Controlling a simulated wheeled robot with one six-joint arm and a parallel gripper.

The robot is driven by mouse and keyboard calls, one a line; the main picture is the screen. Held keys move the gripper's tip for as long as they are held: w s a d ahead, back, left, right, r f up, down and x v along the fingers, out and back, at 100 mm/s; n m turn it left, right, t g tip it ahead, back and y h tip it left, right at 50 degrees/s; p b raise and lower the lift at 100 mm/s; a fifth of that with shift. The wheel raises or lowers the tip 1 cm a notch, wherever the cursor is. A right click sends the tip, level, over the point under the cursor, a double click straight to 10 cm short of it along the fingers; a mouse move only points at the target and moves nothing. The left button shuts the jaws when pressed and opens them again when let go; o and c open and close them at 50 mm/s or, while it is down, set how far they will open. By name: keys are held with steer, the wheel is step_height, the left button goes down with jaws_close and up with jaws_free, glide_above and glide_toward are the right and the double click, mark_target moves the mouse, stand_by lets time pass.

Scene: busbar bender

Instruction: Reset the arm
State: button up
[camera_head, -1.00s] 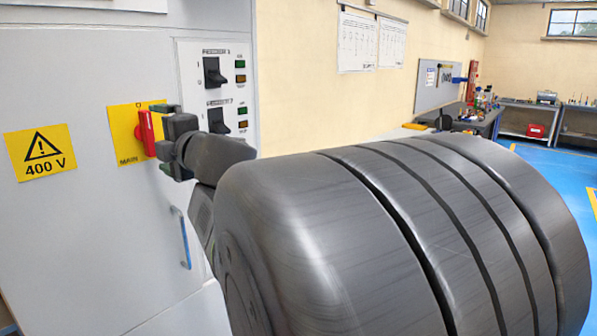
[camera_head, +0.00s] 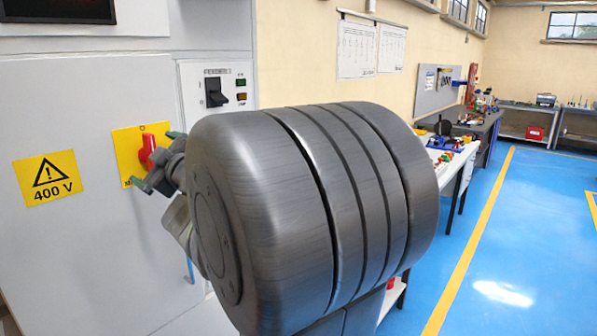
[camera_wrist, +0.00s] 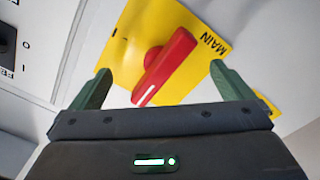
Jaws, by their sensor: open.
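The red main switch handle (camera_head: 147,146) sits on a yellow plate (camera_head: 124,143) on the grey cabinet door. My gripper (camera_head: 160,172) is just below and to the right of the handle in the head view, partly hidden by my own arm. In the wrist view, the red handle (camera_wrist: 165,68) lies ahead of my gripper (camera_wrist: 163,82), in line with the gap between its green fingers. The fingers are spread wide and hold nothing. A gap shows on both sides of the handle.
A yellow 400 V warning sign (camera_head: 50,178) is left of the switch. A panel with a black feeder switch (camera_head: 214,92) is to the right. A workbench (camera_head: 455,165) with small parts stands along the wall. The blue floor (camera_head: 500,240) at right is clear.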

steer(key=shift+m+p, duration=2.65)
steer(key=shift+m, duration=1.05)
